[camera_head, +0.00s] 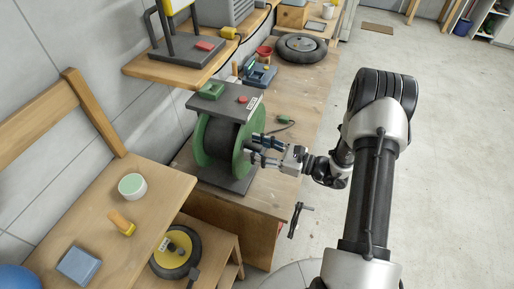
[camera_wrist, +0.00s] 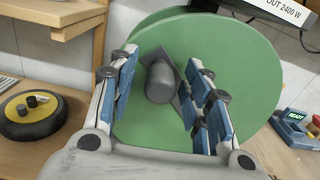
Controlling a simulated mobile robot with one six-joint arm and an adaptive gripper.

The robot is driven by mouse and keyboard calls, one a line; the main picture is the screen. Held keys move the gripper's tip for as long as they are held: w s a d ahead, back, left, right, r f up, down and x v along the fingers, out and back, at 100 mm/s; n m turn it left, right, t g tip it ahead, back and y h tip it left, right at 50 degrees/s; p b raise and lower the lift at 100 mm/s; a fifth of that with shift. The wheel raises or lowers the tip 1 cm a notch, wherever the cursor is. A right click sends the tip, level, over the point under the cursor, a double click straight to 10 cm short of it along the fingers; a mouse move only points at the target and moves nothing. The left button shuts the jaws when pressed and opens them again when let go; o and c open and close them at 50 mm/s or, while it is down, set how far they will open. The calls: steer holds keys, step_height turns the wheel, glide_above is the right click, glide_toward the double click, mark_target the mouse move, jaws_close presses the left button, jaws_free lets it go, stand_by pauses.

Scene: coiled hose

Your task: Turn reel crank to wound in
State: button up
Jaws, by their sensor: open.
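The reel stands on the wooden bench, with green side discs (camera_head: 203,139) and dark hose wound between them. Its near disc (camera_wrist: 240,60) fills the middle of the wrist view. The crank shows there as a dark grey arm with a round grey handle (camera_wrist: 160,82) pointing towards the camera. My gripper (camera_head: 252,150) is at the reel's right side. In the wrist view its blue-padded fingers (camera_wrist: 163,68) are open, one on each side of the handle, with visible gaps. In the head view the fingers largely hide the crank.
A grey top plate (camera_head: 225,101) with a red button and a green piece covers the reel. A shelf (camera_head: 170,72) is above it. A yellow and black disc (camera_head: 175,252) lies lower left, and a dark clamp-like tool (camera_head: 296,219) is by the bench edge. Open floor (camera_head: 450,150) lies right.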

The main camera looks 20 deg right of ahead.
steer(key=shift+c, duration=0.4)
jaws_close()
stand_by(0.4)
